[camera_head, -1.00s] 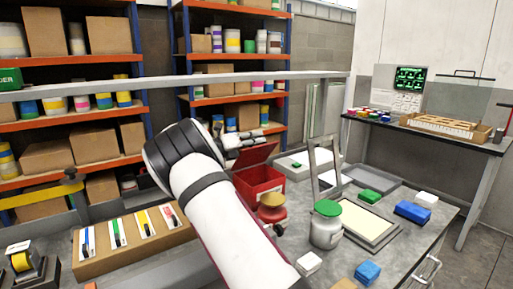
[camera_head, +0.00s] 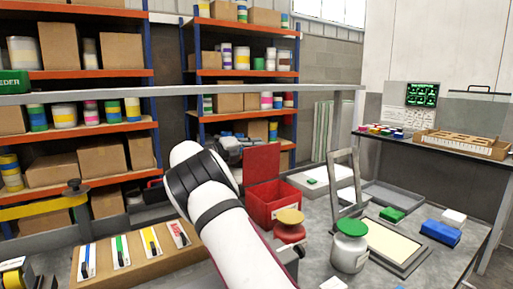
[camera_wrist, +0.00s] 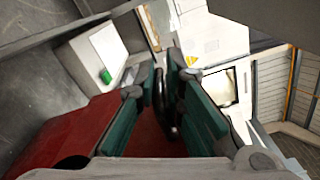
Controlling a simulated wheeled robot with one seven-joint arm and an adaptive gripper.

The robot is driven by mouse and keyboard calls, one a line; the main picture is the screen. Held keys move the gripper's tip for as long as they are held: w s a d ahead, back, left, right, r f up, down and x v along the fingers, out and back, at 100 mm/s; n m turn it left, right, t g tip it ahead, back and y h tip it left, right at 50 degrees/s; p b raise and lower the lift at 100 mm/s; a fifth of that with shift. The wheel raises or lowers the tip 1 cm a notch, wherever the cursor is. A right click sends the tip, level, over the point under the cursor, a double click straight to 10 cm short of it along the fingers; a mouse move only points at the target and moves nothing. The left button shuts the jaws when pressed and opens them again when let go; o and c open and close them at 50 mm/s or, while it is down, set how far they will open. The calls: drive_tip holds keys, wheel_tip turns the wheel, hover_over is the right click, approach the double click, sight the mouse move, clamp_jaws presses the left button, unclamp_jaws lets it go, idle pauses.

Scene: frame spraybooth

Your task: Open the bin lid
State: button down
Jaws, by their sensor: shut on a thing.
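The red bin (camera_head: 272,205) stands on the bench in the middle of the head view. Its red lid (camera_head: 262,163) stands about upright at the back, so the bin's inside shows. My gripper (camera_head: 236,146) is behind and left of the lid's upper edge, partly hidden by my arm. In the wrist view, my gripper's green-padded fingers (camera_wrist: 166,80) are closed around a thin dark handle (camera_wrist: 162,102). Red surface, which looks like the lid (camera_wrist: 60,140), lies below and beside the fingers. The exact contact on the handle is hard to see.
A grey upright frame (camera_head: 345,180) is to the right. A rail (camera_head: 260,91) crosses behind the bench.

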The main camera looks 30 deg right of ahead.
drive_tip(key=shift+s+d+f, duration=0.1)
drive_tip(key=shift+d+f, duration=0.05)
drive_tip(key=shift+d, duration=0.1)
drive_tip(key=c, duration=1.7)
unclamp_jaws()
drive_tip(key=shift+d, duration=0.15)
drive_tip(key=a, duration=1.2)
drive_tip(key=shift+s+a, duration=0.1)
drive_tip(key=shift+s, duration=0.05)
